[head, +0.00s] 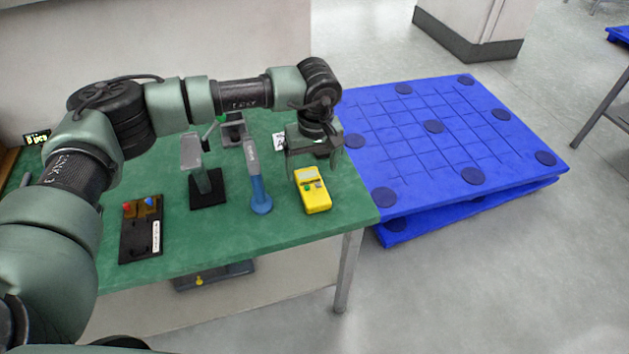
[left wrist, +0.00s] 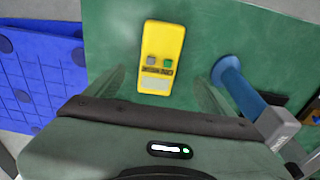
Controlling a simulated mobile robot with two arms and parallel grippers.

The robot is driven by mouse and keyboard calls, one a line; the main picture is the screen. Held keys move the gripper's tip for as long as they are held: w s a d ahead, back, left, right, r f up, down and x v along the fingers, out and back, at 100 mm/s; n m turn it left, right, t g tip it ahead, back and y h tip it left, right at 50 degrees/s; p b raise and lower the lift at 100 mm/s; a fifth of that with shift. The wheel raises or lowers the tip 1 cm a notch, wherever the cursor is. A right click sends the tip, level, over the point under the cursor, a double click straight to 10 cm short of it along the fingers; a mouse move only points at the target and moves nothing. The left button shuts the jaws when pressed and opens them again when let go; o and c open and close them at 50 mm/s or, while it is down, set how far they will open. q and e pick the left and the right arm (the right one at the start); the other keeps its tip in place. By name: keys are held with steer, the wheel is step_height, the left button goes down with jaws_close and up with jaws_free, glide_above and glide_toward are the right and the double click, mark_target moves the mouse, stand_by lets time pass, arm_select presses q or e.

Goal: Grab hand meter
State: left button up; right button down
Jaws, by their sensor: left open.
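The hand meter (head: 312,191) is yellow with a small display and two buttons, one of them green. It lies on the green table (head: 240,232) near the right edge in the head view. In the left wrist view the hand meter (left wrist: 162,56) lies ahead of the gripper, between the lines of the two fingers. My left gripper (head: 316,168) is open and empty, above the far end of the meter. Its fingers show in the left wrist view (left wrist: 158,92) on either side of the meter's display end, with no clear contact. My right gripper is not in view.
A black stand (head: 208,190) and a black board with red and blue parts (head: 141,240) are farther left. A blue pallet (head: 440,150) lies right of the table, below its top.

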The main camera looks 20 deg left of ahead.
mark_target(312, 185)
arm_select(q)
steer(key=shift+s+f+p, duration=0.15)
steer(key=shift+f+p, duration=0.2)
steer(key=shift+f, duration=0.6)
steer(key=shift+w+f+p, duration=0.2)
steer(key=shift+f+p, duration=0.15)
steer(key=shift+f, duration=0.3)
steer(key=f, duration=0.3)
steer(key=shift+w+a+p, duration=0.1)
steer(key=shift+w+p, duration=0.2)
steer(key=shift+w, duration=0.05)
steer(key=shift+f, duration=0.1)
steer(key=c, duration=1.6)
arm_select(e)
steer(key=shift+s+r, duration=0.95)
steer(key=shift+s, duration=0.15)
